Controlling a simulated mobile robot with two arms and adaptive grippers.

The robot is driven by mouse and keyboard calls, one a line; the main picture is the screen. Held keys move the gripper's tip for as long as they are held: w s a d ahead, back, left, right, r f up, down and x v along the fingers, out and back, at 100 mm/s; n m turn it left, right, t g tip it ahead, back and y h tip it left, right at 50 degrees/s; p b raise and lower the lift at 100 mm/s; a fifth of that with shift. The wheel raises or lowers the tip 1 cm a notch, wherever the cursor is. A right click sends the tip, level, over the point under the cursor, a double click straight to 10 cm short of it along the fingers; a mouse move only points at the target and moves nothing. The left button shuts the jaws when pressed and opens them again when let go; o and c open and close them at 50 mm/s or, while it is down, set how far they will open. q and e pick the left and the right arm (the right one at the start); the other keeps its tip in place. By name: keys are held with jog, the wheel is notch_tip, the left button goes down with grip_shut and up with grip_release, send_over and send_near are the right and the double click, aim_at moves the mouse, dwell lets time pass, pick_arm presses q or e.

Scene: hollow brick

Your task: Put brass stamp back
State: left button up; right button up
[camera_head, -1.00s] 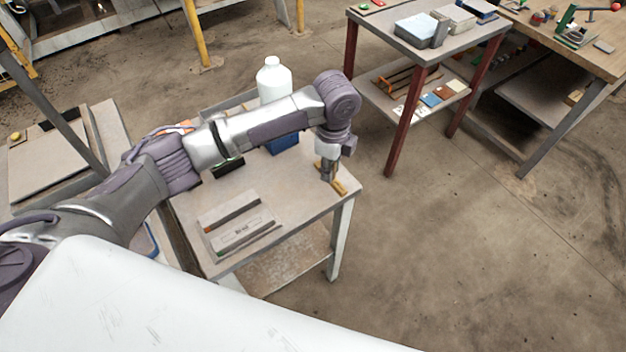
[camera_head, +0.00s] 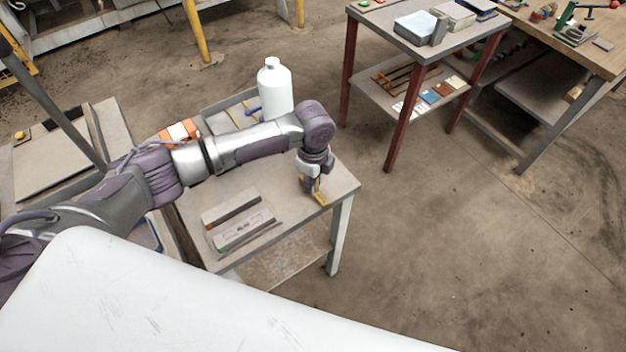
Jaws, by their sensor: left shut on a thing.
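My left gripper (camera_head: 312,187) is over the right part of the small work table (camera_head: 290,222). It is shut on the brass stamp (camera_head: 321,198), a small yellow bar that shows below and right of the fingers. The fingers hide part of the stamp. I cannot tell whether it touches the tabletop. My right gripper is out of view.
A white bottle (camera_head: 274,90) stands at the back of the table beside a grey tray (camera_head: 212,113) with tools. An orange and white box (camera_head: 180,131) is partly behind my arm. A red-legged table (camera_head: 452,42) stands at the upper right. The tabletop between holder and gripper looks clear.

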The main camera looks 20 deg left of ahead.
pick_arm(q)
jog(key=o, duration=0.9)
jog(key=shift+r, duration=0.1)
notch_tip(320, 180, up, 12)
jog(key=shift+r+b, duration=0.1)
jog(key=shift+b, duration=0.75)
